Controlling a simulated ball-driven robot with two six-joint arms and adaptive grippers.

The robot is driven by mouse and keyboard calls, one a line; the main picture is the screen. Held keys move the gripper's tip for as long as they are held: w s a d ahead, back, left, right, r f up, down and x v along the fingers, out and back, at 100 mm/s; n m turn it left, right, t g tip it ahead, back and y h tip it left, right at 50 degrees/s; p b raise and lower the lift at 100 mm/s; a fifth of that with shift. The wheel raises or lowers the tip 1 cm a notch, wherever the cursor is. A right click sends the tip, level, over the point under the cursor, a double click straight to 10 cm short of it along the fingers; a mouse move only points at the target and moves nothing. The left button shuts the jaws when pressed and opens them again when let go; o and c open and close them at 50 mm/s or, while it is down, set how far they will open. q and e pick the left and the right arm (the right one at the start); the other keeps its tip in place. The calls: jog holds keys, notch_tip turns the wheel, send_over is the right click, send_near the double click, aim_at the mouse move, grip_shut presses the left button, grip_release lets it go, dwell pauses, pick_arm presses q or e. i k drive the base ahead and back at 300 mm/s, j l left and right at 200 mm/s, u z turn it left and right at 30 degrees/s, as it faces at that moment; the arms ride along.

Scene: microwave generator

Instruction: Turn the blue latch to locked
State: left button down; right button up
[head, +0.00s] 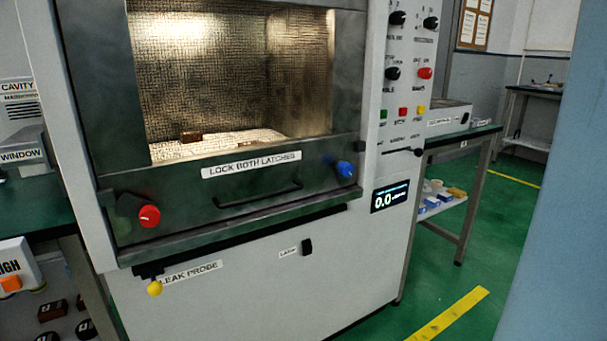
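The blue latch (345,169) is a round knob at the right end of the microwave door's lower frame. I cannot tell from its small shape whether it is turned to locked. A red latch (149,216) sits at the left end of the same frame. Between them are a label reading "LOCK BOTH LATCHES" (252,164) and a dark bar handle (258,195). The door looks closed, with a lit cavity (230,80) behind its mesh window. Neither of my grippers shows in the head view.
A control panel (410,70) with knobs and buttons is right of the door, above a display reading 0.0 (390,196). A yellow-tipped leak probe (154,288) hangs below the door. A green-topped table (470,133) stands at right. Green floor is open at lower right.

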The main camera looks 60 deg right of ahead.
aim_at(344, 171)
jog(key=z, duration=2.05)
